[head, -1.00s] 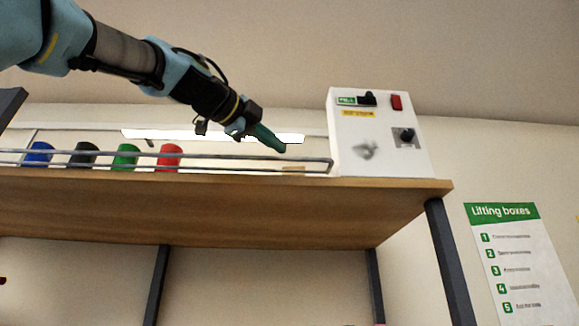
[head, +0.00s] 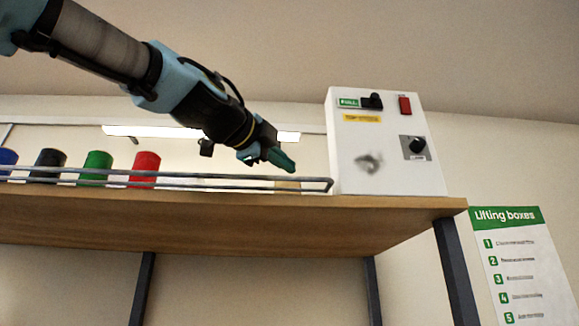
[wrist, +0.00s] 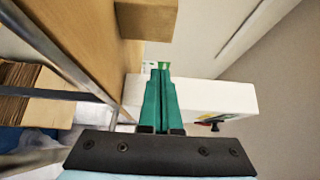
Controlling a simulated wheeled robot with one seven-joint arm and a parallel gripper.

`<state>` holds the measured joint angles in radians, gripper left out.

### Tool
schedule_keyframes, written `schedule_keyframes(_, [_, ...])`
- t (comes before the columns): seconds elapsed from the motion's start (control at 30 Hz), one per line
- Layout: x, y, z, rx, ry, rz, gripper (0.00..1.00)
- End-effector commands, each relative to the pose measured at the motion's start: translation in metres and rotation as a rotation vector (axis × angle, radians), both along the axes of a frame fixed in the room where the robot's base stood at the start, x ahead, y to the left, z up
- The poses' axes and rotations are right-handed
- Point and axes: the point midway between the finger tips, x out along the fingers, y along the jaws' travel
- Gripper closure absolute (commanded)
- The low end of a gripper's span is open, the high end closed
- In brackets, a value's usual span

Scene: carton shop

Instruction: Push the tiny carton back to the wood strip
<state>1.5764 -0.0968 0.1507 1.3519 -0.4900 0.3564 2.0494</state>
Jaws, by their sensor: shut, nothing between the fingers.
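A small tan block (head: 287,186), which looks like the tiny carton, sits on the wooden shelf (head: 230,207) behind the metal rail, near its right end. In the wrist view a plain tan block (wrist: 146,18) stands at the top, beyond my fingertips; I take it for the same carton. My gripper (head: 291,168) has its green fingers shut together and empty. In the head view it hangs just above the block. In the wrist view the fingertips (wrist: 160,66) are apart from the block, with a gap between. I cannot make out the wood strip for sure.
A white control box (head: 385,145) stands on the shelf to the right of my gripper; it also fills the space behind my fingers in the wrist view (wrist: 200,97). The metal rail (head: 230,180) runs along the shelf front. Several coloured cups, including a red one (head: 145,168), stand left.

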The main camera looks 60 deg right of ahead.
Motion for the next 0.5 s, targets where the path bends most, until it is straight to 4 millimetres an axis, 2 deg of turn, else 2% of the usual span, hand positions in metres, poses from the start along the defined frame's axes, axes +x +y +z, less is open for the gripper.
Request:
schedule_keyframes(0.1, [-0.002,-0.027,0.005,0.005,0.002,-0.002,1.00])
schedule_keyframes(0.17, [0.001,-0.037,0.003,0.003,0.002,0.001,1.00])
schedule_keyframes(0.5, [0.025,-0.058,0.000,0.001,0.000,0.001,1.00])
